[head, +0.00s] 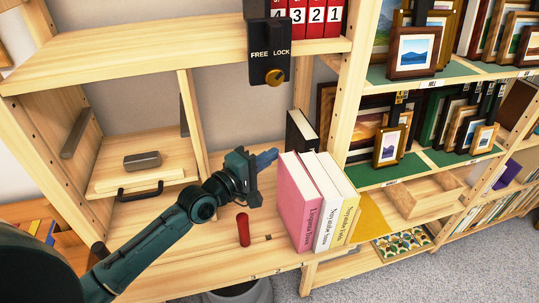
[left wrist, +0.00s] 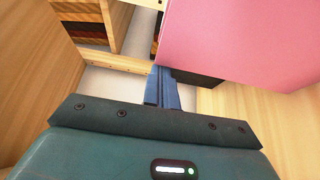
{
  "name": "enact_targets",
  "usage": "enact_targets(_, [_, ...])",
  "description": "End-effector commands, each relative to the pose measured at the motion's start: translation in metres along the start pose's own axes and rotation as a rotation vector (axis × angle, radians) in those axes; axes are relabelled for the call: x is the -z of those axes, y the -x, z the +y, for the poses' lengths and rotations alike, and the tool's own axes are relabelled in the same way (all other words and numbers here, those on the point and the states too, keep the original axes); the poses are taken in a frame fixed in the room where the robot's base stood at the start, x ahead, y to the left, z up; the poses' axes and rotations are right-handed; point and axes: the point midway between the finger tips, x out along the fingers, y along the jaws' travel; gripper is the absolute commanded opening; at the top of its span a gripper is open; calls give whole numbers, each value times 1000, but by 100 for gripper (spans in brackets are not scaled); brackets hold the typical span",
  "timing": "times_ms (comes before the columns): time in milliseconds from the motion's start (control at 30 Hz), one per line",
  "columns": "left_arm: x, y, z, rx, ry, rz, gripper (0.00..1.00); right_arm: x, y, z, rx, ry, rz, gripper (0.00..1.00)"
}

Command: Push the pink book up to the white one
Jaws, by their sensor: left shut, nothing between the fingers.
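The pink book (head: 298,208) stands upright on the wooden shelf board, spine toward me. The white book (head: 325,205) stands just right of it, and I see no clear gap between their spines. A yellow book (head: 348,208) stands right of the white one. My left gripper (head: 266,158) is shut and empty, its blue fingertips just left of the pink book's upper rear part. In the left wrist view the fingers (left wrist: 163,88) are closed together, with the pink book (left wrist: 245,40) at upper right. I cannot tell whether they touch it. My right gripper is not in view.
A black book (head: 300,132) stands behind the pink one. A red cylinder (head: 243,229) stands on the board left of the books. A drawer (head: 146,176) with a dark handle is at left. A lock box (head: 269,65) hangs above.

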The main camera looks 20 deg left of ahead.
Motion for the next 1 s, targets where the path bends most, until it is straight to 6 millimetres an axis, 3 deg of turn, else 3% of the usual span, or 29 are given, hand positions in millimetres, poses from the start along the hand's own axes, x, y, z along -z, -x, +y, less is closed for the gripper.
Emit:
enact_targets(367, [0, -4, 0, 1, 0, 0, 0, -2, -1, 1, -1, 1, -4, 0])
enact_targets(600, [-11, 5, 3, 2, 4, -1, 0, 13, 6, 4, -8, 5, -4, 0])
enact_targets(1000, [-13, 6, 0, 0, 0, 0, 0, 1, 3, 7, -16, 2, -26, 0])
